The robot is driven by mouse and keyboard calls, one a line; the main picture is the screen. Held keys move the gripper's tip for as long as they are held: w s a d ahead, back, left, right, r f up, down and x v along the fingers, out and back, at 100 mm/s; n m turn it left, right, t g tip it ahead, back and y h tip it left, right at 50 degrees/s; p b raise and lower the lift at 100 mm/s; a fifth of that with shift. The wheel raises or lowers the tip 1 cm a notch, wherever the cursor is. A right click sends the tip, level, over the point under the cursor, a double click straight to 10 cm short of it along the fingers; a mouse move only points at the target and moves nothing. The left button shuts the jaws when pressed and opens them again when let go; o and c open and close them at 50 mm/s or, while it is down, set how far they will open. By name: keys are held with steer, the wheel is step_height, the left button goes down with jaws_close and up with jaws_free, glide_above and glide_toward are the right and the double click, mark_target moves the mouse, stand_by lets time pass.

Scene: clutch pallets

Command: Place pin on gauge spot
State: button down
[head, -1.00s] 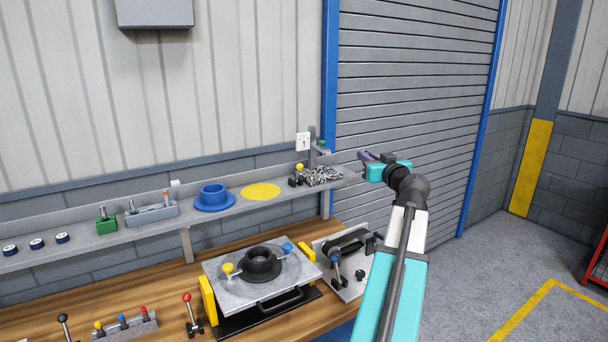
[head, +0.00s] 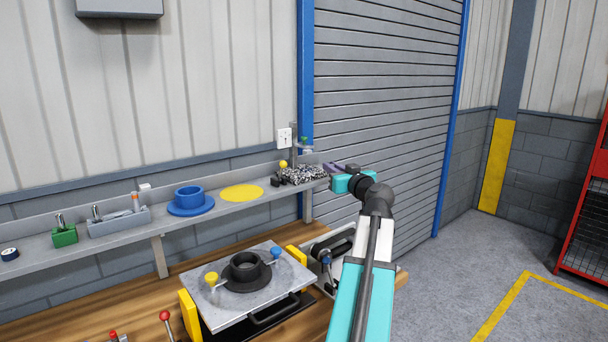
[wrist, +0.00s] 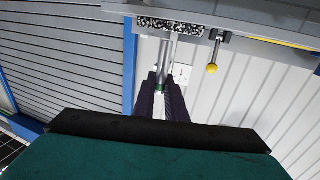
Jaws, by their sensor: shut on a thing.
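My gripper (head: 326,167) is at the right end of the shelf, beside a black-and-white speckled block (head: 302,175). Its dark purple fingers are close together in the wrist view (wrist: 162,100). In the wrist view the speckled block (wrist: 170,25) is beyond the fingertips, at the top. I cannot make out a separate marking for the gauge spot.
A yellow-knobbed lever (head: 283,165) stands left of the block. The shelf also carries a yellow disc (head: 242,193), a blue flanged ring (head: 189,199) and a grey holder (head: 118,220). A plate with a black hub (head: 246,267) is on the bench below.

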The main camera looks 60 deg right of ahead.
steer(key=shift+w, duration=0.15)
steer(key=w, duration=0.1)
steer(key=p, duration=0.4)
glide_above(308, 172)
steer(key=v, duration=0.5)
steer(key=shift+s+r, duration=0.1)
steer(key=shift+w+d, duration=0.35)
steer(key=shift+w, duration=0.2)
steer(key=shift+p+x, duration=1.1)
steer(key=shift+x, duration=1.2)
steer(key=shift+s+f+p, duration=0.1)
steer(key=shift+f+p, duration=0.25)
steer(key=shift+p, duration=0.15)
steer(key=shift+f+b, duration=0.25)
steer(key=shift+b, duration=0.1)
steer(key=c, duration=1.8)
jaws_free()
